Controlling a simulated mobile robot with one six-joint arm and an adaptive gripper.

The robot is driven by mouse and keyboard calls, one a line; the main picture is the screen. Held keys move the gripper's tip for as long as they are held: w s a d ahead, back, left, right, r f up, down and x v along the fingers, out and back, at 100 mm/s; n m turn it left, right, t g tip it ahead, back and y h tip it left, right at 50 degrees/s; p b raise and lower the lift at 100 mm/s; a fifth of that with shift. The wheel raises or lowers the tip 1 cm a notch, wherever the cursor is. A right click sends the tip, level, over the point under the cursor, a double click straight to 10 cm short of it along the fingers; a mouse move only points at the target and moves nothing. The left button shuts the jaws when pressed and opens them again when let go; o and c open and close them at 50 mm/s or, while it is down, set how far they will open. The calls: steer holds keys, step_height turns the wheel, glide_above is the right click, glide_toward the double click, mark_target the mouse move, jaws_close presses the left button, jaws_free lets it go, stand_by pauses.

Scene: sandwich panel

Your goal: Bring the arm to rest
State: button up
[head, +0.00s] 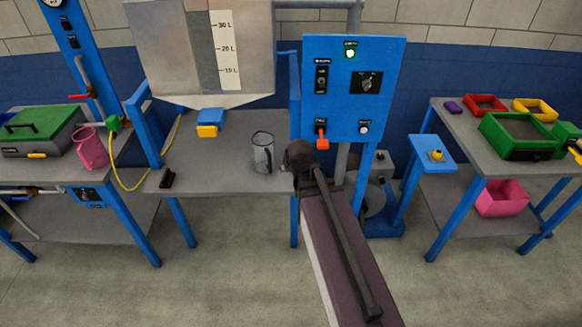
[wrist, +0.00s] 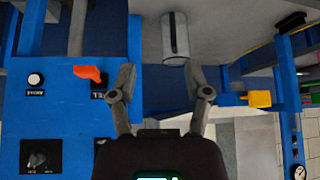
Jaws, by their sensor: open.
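My gripper (wrist: 160,97) is open in the wrist view, its two fingers spread with nothing between them. In the head view my arm reaches up from the bottom toward the blue control panel (head: 352,95), and its dark end covers the fingers. The red-orange lever (head: 322,140) on the panel shows just above the arm's end; in the wrist view the lever (wrist: 90,73) is left of the fingers, apart from them. A grey metal jug (head: 263,152) stands on the middle bench, left of my arm's end. The jug (wrist: 175,38) shows beyond the fingertips in the wrist view.
A hopper tank (head: 165,50) with a litre scale hangs over the middle bench (head: 215,165). The left bench holds a green-lidded box (head: 40,128) and a pink jug (head: 92,148). The right bench holds a green crate (head: 520,137) and small trays. The floor in front is clear.

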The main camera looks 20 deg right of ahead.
steer(key=shift+s, duration=0.1)
stand_by(0.5)
steer(key=s+a+f+g, duration=0.1)
steer(key=s+a+g, duration=0.1)
steer(key=s, duration=0.4)
steer(key=s+a+f+g, duration=0.2)
steer(key=s+g, duration=0.2)
steer(key=s, duration=0.2)
steer(key=shift+a+n+g, duration=0.4)
steer(key=shift+f, duration=0.1)
stand_by(0.5)
